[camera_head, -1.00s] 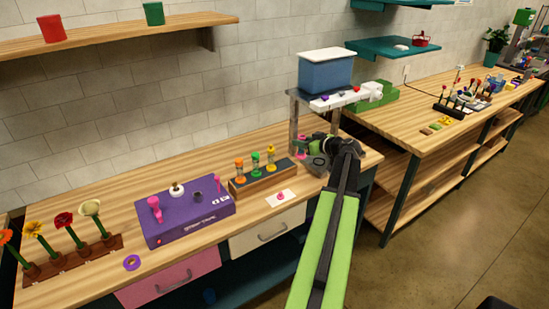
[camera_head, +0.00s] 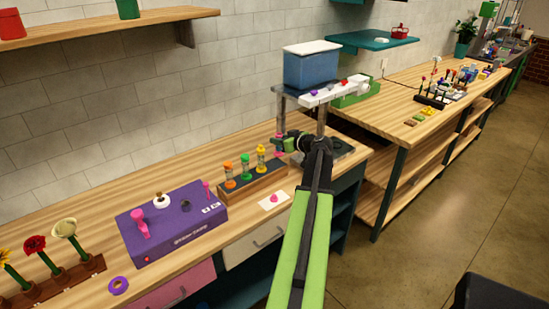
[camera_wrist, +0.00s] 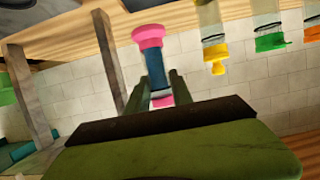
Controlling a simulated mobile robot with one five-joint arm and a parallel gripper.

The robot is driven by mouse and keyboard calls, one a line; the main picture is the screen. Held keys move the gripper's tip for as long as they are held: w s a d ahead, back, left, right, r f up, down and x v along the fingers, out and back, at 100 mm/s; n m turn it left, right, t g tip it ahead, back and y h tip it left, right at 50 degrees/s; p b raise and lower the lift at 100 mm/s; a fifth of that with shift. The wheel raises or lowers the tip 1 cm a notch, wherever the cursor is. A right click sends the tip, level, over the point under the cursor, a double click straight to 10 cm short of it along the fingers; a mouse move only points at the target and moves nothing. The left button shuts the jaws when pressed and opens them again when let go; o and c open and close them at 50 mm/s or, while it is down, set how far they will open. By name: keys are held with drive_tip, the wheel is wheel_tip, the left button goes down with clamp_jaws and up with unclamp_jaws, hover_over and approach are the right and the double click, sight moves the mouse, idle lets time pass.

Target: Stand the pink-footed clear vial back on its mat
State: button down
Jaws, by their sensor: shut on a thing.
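The clear vial with a pink foot (camera_wrist: 150,36) is between my gripper's fingers (camera_wrist: 161,88) in the wrist view, which shows the scene upside down. Its wide pink foot points toward the table, so it is roughly upright; a smaller pink end shows at the fingers. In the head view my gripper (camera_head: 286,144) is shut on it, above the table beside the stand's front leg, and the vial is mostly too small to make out. A white mat (camera_head: 268,206) with a pink spot lies on the table in front of the wooden rack, below and left of my gripper.
The wooden rack (camera_head: 254,183) holds orange, green and yellow vials close to the mat. A purple box (camera_head: 170,225) stands left of it. A metal-legged stand (camera_head: 321,117) with a blue bin (camera_head: 312,70) rises by my gripper.

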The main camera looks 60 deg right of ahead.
sight(279, 149)
drive_tip(key=shift+w+a+f, duration=0.15)
drive_tip(key=shift+w+f, duration=0.3)
drive_tip(key=shift+w, duration=0.35)
wheel_tip(279, 149, down, 4)
drive_tip(key=b, duration=0.4)
drive_tip(key=shift+f+b, duration=0.2)
drive_tip(key=shift+b, duration=0.1)
drive_tip(key=shift+s+r, duration=0.1)
drive_tip(key=shift+r, duration=0.15)
drive_tip(key=shift+f, duration=0.2)
drive_tip(key=c, duration=1.1)
unclamp_jaws()
drive_tip(key=shift+r, duration=0.2)
drive_tip(key=p+v, duration=0.4)
drive_tip(key=v, duration=0.8)
drive_tip(key=shift+p, duration=0.3)
